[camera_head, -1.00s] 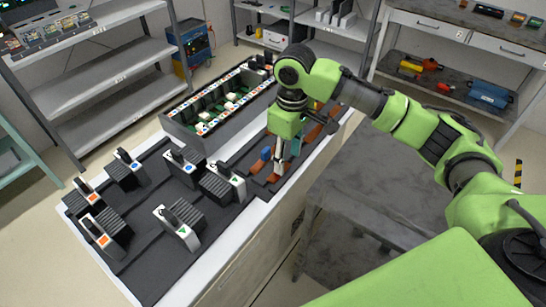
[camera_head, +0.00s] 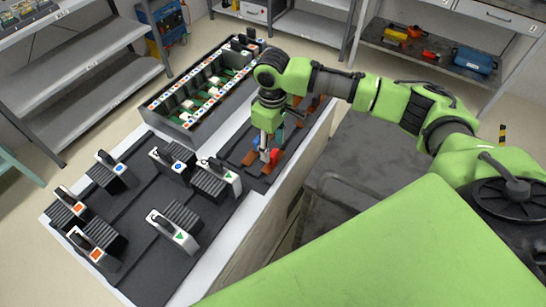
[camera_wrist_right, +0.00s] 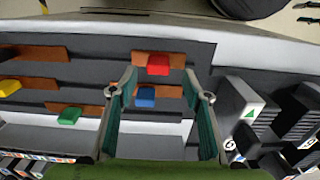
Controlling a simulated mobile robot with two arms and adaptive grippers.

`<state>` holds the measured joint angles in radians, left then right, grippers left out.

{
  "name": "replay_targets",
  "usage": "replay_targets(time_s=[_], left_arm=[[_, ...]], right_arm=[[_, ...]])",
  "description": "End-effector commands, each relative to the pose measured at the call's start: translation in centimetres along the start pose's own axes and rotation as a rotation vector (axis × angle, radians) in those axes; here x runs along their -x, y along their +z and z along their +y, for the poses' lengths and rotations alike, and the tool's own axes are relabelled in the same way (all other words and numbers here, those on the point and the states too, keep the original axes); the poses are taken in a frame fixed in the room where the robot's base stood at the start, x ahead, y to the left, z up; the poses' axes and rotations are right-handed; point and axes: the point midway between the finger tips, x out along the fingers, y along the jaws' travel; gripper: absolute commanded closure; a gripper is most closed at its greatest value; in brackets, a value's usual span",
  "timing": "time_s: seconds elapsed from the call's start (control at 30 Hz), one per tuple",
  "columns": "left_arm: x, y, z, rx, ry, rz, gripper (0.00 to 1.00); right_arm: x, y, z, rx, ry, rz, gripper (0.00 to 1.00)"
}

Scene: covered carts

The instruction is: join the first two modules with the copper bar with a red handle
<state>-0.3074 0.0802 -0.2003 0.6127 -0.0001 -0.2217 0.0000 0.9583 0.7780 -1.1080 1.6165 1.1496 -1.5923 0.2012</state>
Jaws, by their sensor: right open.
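The copper bar with a red handle (camera_wrist_right: 158,63) lies in a dark tray of bars, beyond and slightly left of centre between my right fingertips in the wrist view. Its red handle also shows in the head view (camera_head: 275,156), beside my right gripper (camera_head: 266,152). In the wrist view that gripper (camera_wrist_right: 161,78) is open, its two fingers spread with nothing gripped. The copper bar with a blue handle (camera_wrist_right: 146,97) shows between the fingers. Black modules with orange, blue and green marks (camera_head: 184,226) stand on a dark panel to the left. My left gripper is out of view.
Bars with yellow (camera_wrist_right: 9,87) and green (camera_wrist_right: 69,116) handles lie left in the wrist view. A long rack (camera_head: 188,122) of circuit boards stands behind the panel. Modules stand close to the bar tray. Shelves line the back.

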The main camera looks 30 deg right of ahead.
Motion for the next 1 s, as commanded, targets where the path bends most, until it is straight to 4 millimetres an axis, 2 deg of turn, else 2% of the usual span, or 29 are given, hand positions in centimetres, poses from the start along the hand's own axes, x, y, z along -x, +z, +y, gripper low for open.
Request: replay_targets(time_s=[0.1, 0.2, 0.37, 0.6, 0.63, 0.77, 0.8, 1.0], left_arm=[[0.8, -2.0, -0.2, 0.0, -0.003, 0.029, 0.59], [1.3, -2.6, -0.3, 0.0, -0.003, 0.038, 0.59], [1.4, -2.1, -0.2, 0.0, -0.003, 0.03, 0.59], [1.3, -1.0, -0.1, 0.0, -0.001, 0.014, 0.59], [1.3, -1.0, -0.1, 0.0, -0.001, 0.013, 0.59], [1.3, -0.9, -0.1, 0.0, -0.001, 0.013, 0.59], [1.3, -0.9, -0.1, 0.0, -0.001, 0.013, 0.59], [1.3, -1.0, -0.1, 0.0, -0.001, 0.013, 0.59]], right_arm=[[-1.4, 0.1, 0.1, -0.001, 0.0, -0.005, 0.56], [-3.1, 0.1, 0.3, 0.0, 0.0, -0.004, 0.56], [-4.7, 0.1, 0.3, 0.0, 0.001, -0.003, 0.56], [-4.9, 0.0, 0.3, 0.001, 0.001, -0.001, 0.56], [-4.9, 0.0, 0.3, 0.001, 0.001, -0.001, 0.61], [-4.9, 0.1, 0.3, 0.001, 0.001, -0.001, 0.94], [-4.9, 0.1, 0.3, 0.001, 0.001, -0.001, 0.98], [-4.9, 0.0, 0.3, 0.001, 0.001, -0.001, 0.98]])
